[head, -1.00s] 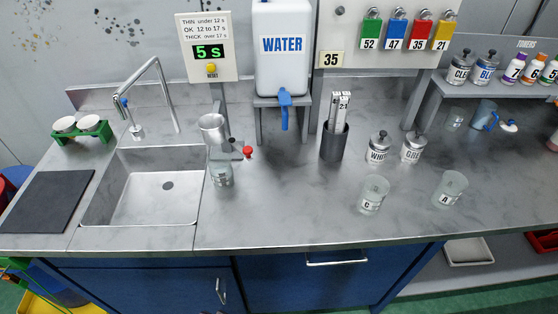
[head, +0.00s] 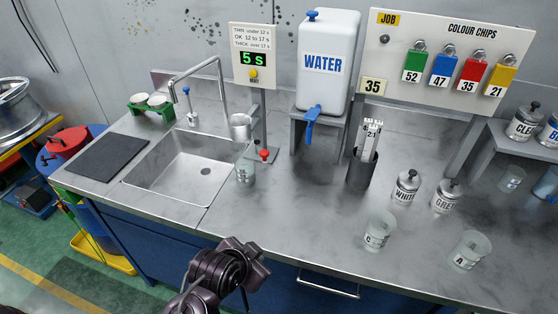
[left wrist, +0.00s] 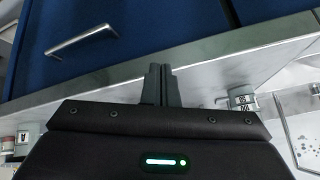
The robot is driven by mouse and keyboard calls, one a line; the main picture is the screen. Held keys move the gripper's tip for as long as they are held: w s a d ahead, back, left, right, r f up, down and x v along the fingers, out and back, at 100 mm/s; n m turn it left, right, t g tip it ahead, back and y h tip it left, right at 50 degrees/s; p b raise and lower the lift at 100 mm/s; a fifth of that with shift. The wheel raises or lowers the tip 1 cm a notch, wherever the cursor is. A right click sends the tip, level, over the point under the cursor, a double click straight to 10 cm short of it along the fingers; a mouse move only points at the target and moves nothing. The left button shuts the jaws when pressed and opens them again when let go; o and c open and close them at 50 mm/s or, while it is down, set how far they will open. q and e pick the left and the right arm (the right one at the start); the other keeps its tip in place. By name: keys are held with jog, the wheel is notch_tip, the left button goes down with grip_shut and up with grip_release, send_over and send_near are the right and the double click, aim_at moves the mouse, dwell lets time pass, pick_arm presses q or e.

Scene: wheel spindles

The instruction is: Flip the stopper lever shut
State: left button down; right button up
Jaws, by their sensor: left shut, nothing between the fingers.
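The stopper lever with its red knob (head: 264,155) sits low on the stand beside the sink. A metal cup (head: 240,127) is held on that stand, above a glass beaker (head: 245,172) on the counter. The lever's exact angle is too small to tell. My left arm (head: 230,268) shows at the bottom of the head view, in front of the counter, well short of the lever. In the left wrist view my left gripper (left wrist: 161,85) has its fingers together and empty, near the counter's front edge. My right gripper is not in view.
The sink (head: 190,170) and tap (head: 205,75) lie left of the stand. The water tank (head: 328,60) stands behind, on a shelf. A dark holder (head: 360,170), lidded tins (head: 406,188) and beakers (head: 380,232) stand to the right. The front counter between sink and beakers is clear.

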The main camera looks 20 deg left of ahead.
pick_arm(q)
jog(key=w+d+r+m+t, duration=0.1)
jog(key=w, duration=0.1)
jog(key=w+r+m+t, duration=0.1)
jog(key=w+r+t, duration=0.1)
jog(key=w+d+r+m+t, duration=0.1)
jog(key=w+r+m+t, duration=0.1)
jog(key=w, duration=0.1)
jog(key=shift+w+d+r, duration=0.1)
jog(key=shift+d+r, duration=0.15)
jog(key=shift+d, duration=0.05)
notch_tip(320, 180, up, 9)
jog(key=w+m+t+y, duration=0.2)
jog(key=m+t+y, duration=0.1)
jog(key=t, duration=0.3)
jog(key=shift+w+d+m, duration=0.4)
jog(key=shift+m, duration=0.5)
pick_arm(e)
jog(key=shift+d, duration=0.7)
pick_arm(q)
jog(key=shift+w, duration=0.1)
